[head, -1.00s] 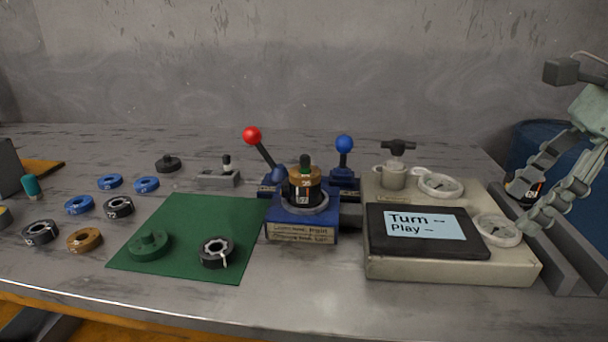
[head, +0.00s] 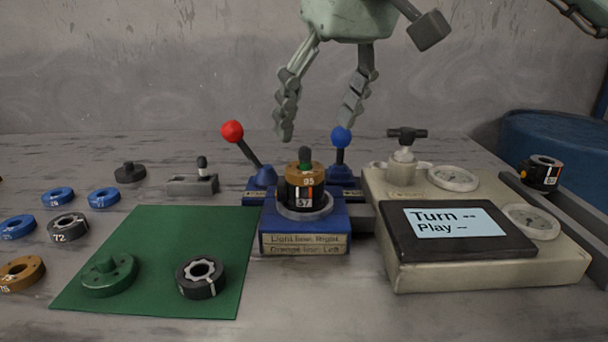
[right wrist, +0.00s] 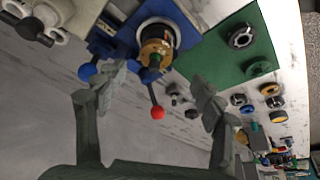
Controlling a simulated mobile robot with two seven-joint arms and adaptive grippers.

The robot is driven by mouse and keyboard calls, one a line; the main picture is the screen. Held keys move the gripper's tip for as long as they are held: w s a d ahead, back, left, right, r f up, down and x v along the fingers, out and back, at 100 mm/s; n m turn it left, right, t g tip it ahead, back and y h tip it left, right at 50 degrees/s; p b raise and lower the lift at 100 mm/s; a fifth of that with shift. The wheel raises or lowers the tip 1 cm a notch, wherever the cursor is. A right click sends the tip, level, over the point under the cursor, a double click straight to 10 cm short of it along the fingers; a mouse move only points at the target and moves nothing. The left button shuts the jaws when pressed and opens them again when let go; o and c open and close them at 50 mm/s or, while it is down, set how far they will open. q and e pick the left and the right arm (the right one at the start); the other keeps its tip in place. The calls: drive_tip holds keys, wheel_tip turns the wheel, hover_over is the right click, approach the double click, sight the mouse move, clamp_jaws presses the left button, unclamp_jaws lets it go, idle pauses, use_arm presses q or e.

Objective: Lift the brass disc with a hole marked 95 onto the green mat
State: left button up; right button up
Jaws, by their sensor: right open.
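The brass disc (head: 305,176) sits on top of a black ring marked 57 (head: 304,200) in the blue fixture (head: 305,228). Its number is small and reads like 95. A dark green knob (head: 305,158) stands up through its middle. In the right wrist view the brass disc (right wrist: 156,52) is at upper centre. The green mat (head: 215,230) lies left of the fixture. My right gripper (head: 318,128) is open and empty above and behind the disc, fingers pointing down. It frames the fixture area in the right wrist view (right wrist: 162,85). My left gripper is not in view.
A red-ball lever (head: 232,132) and a blue-ball lever (head: 341,138) flank the fixture. The mat holds a green flanged part (head: 109,275) and a dark ring (head: 201,278). A display box (head: 470,250) stands right. Another brass disc (head: 22,272) lies far left.

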sight(308, 153)
drive_tip(key=x, duration=0.7)
drive_tip(key=shift+w+d+f, duration=0.1)
drive_tip(key=shift+w+f, duration=0.05)
drive_tip(key=shift+w, duration=0.25)
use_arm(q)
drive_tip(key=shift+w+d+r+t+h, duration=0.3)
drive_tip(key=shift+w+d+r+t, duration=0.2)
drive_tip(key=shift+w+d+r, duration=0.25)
use_arm(e)
drive_tip(key=c, duration=1.5)
drive_tip(key=shift+o, duration=0.2)
drive_tip(key=shift+r, duration=0.45)
wheel_tip(308, 153, up, 4)
drive_tip(key=shift+f, duration=0.2)
use_arm(q)
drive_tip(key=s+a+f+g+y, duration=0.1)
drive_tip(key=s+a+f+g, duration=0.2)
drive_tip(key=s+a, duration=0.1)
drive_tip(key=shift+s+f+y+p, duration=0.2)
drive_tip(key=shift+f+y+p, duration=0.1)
drive_tip(key=shift+p, duration=0.1)
use_arm(e)
drive_tip(key=s+a+r, duration=0.6)
drive_tip(key=s+a, duration=0.1)
drive_tip(key=a, duration=0.2)
drive_tip(key=shift+r, duration=0.3)
